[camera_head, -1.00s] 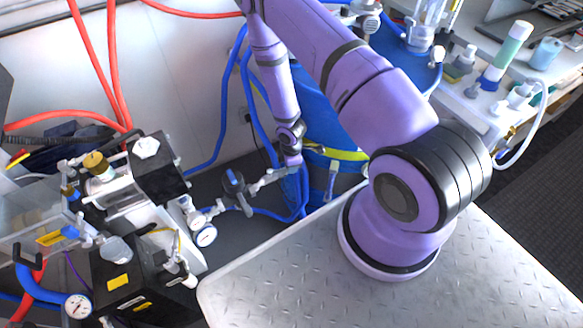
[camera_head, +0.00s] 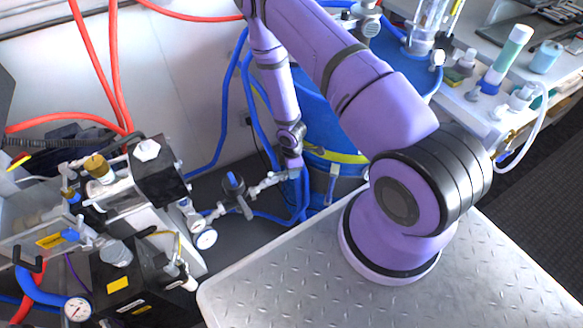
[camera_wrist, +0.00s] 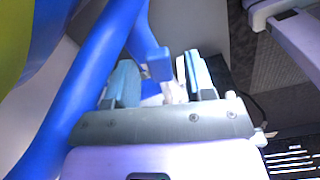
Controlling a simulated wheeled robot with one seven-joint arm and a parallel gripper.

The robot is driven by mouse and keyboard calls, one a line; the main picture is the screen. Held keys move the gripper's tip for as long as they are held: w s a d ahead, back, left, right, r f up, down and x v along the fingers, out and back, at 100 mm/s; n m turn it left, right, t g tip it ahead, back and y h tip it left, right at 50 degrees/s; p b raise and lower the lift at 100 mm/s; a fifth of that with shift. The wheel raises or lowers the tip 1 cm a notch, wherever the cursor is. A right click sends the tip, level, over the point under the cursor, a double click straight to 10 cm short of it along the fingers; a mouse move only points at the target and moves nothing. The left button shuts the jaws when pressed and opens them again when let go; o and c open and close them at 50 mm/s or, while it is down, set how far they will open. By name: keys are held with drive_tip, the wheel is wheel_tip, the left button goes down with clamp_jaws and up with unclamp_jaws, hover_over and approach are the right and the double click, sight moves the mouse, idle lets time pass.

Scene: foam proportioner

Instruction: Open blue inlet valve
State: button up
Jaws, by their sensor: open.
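A blue lever handle (camera_wrist: 152,60), which looks like the blue inlet valve's handle, shows in the wrist view just beyond my fingertips. My gripper (camera_wrist: 160,82) is open, with one light blue finger pad to the left of the handle's line and one to the right. I cannot tell whether a pad touches it. A pale fitting (camera_wrist: 172,90) shows between the fingers. In the head view my gripper (camera_head: 291,165) points down at the right end of a metal pipe run (camera_head: 268,182), by the blue hose. The lever is hidden or too small to tell there.
A thick blue hose (camera_wrist: 85,85) passes close on the left in the wrist view. A blue drum (camera_head: 325,110) stands behind my gripper. Pump equipment (camera_head: 150,175) fills the left side.

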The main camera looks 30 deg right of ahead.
wheel_tip(320, 180, up, 11)
idle(0.6)
drive_tip(key=shift+f, duration=0.1)
